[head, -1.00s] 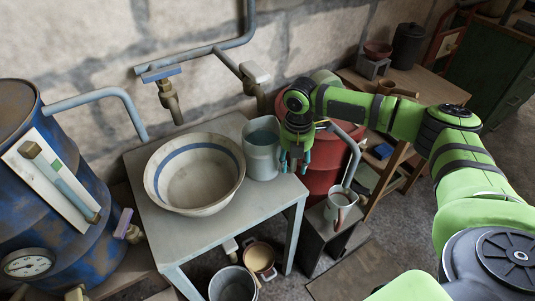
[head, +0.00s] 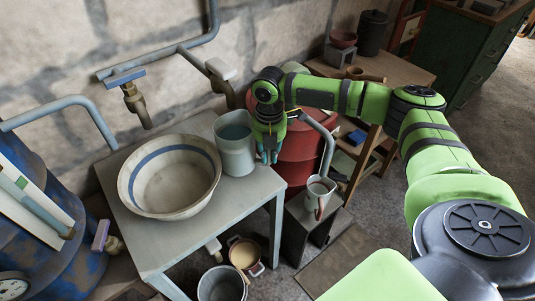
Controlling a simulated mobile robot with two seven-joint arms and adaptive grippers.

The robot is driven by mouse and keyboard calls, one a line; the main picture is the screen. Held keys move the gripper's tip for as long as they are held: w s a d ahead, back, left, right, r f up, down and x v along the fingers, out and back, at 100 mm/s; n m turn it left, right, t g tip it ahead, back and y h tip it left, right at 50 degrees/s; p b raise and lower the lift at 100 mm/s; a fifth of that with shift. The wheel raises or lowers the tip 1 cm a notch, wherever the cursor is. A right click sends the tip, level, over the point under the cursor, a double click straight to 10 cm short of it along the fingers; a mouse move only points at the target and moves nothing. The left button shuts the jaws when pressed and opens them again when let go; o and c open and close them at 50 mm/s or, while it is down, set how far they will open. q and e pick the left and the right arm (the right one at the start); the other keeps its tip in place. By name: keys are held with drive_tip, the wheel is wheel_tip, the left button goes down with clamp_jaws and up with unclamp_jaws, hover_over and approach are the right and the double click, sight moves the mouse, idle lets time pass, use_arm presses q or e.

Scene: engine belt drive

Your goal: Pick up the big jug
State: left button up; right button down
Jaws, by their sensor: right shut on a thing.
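The big jug (head: 236,152) is grey-blue with an open top. It stands upright on the grey metal table, just right of a wide bowl (head: 170,178) with a blue band. My right gripper (head: 269,157) points down at the right side of the jug, with its teal fingertips close together. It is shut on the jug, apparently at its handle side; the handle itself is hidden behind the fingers. A smaller jug (head: 318,188) stands lower down on a dark stand to the right. My left gripper is not in view.
The table (head: 232,205) has bare room in front of the jug. A red drum (head: 303,150) stands close behind my right gripper. Taps (head: 134,103) and pipes hang from the wall above the bowl. Buckets (head: 221,285) stand on the floor below.

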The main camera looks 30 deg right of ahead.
drive_tip(key=shift+r, duration=1.5)
drive_tip(key=s+d+b, duration=0.1)
drive_tip(key=s, duration=1.6)
drive_tip(key=shift+s+d, duration=0.2)
drive_tip(key=shift+s, duration=0.1)
drive_tip(key=shift+s, duration=0.1)
drive_tip(key=c, duration=1.9)
unclamp_jaws()
drive_tip(key=shift+c, duration=0.2)
drive_tip(key=shift+a, duration=0.1)
clamp_jaws()
